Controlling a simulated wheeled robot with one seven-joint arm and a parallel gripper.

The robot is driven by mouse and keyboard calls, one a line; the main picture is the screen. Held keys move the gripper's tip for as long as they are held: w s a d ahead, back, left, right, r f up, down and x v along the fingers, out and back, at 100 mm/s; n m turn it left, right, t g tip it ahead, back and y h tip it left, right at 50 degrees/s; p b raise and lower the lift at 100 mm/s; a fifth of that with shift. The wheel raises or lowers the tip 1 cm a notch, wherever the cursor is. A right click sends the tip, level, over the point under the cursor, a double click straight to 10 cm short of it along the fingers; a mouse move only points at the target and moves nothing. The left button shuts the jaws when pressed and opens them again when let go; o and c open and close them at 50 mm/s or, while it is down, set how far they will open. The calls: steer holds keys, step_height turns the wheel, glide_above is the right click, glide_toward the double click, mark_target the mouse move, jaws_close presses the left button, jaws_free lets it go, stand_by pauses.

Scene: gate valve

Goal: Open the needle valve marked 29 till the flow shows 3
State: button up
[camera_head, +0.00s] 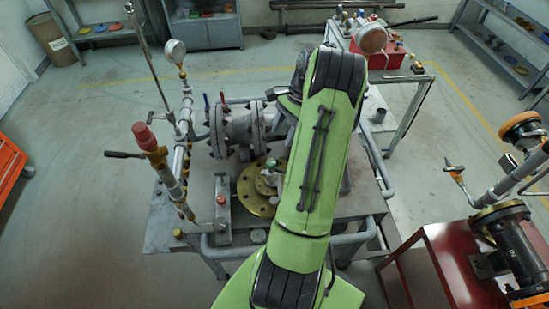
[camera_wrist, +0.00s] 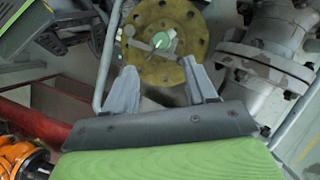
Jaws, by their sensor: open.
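My gripper (camera_wrist: 160,78) is open and empty in the wrist view, its two grey fingers spread apart. Beyond the fingertips is a round brass flange (camera_wrist: 190,18) with bolt holes around its edge. A small green-topped knob (camera_wrist: 161,41) with a grey bar beside it sits at its middle. In the head view the brass flange (camera_head: 250,190) lies on the grey bench, with the green-topped part (camera_head: 271,164) upright on it. My green arm covers the flange's right side and hides my gripper there. I cannot read a 29 mark or any flow reading.
A grey flanged valve body (camera_head: 238,130) stands behind the flange and shows in the wrist view (camera_wrist: 268,50). A pipe with a red cap (camera_head: 144,136) and a gauge (camera_head: 175,51) rise at left. A red bench (camera_head: 445,265) with black pipework stands at right. Open floor surrounds the benches.

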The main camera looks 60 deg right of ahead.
mark_target(271, 162)
steer(key=x, duration=1)
steer(key=shift+w+a+f, duration=0.1)
steer(key=shift+w+f, duration=0.1)
steer(key=shift+f, duration=0.15)
steer(key=c, duration=1)
steer(key=n+g, duration=0.1)
steer(key=n, duration=0.2)
steer(key=shift+w+n, duration=0.15)
steer(key=shift+n, duration=0.25)
steer(key=shift+n+g+b, duration=0.3)
steer(key=shift+n+g, duration=0.6)
steer(key=shift+n, duration=1)
steer(key=o, duration=1)
